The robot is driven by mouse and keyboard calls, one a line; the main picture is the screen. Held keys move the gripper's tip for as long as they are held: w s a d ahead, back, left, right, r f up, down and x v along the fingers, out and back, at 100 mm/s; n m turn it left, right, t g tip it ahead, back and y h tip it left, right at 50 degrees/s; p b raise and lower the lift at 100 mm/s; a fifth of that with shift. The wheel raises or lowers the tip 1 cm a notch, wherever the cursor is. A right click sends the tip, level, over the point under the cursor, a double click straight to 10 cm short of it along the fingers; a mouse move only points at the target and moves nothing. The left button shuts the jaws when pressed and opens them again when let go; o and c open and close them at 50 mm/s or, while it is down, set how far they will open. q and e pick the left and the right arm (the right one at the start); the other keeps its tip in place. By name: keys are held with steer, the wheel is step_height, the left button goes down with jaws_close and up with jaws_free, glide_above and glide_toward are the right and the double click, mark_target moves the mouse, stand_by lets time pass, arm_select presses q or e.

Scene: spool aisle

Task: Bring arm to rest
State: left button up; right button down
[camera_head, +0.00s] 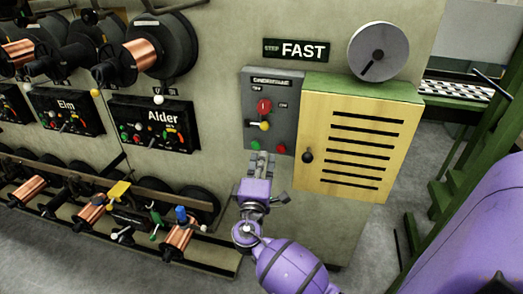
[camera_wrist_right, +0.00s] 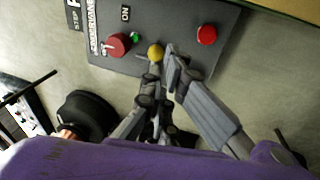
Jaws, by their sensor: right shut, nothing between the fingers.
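My right arm comes up from the bottom of the head view. Its gripper (camera_head: 262,160) is in front of the lower part of a grey control panel (camera_head: 250,90) on the beige machine wall. In the right wrist view the gripper (camera_wrist_right: 168,62) is shut and empty, with its fingertips close to the panel's yellow-tipped lever (camera_wrist_right: 155,52). I cannot tell whether they touch it. The panel also has a red knob (camera_wrist_right: 117,44), a green lamp (camera_wrist_right: 134,37) and a red button (camera_wrist_right: 206,35). My left gripper is not in view.
A yellow slatted cabinet (camera_head: 315,115) with a black knob stands right of the panel. A grey dial (camera_head: 378,52) and a FAST sign (camera_head: 296,51) are above. Copper spools (camera_head: 143,53) and label boards, including Alder (camera_head: 153,122), are left. A green frame (camera_head: 455,165) stands right.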

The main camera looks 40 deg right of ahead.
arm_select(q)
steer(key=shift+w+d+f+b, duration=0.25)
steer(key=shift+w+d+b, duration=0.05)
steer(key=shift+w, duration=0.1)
arm_select(e)
steer(key=v, duration=0.4)
steer(key=shift+s+d, duration=0.1)
steer(key=shift+s, duration=0.05)
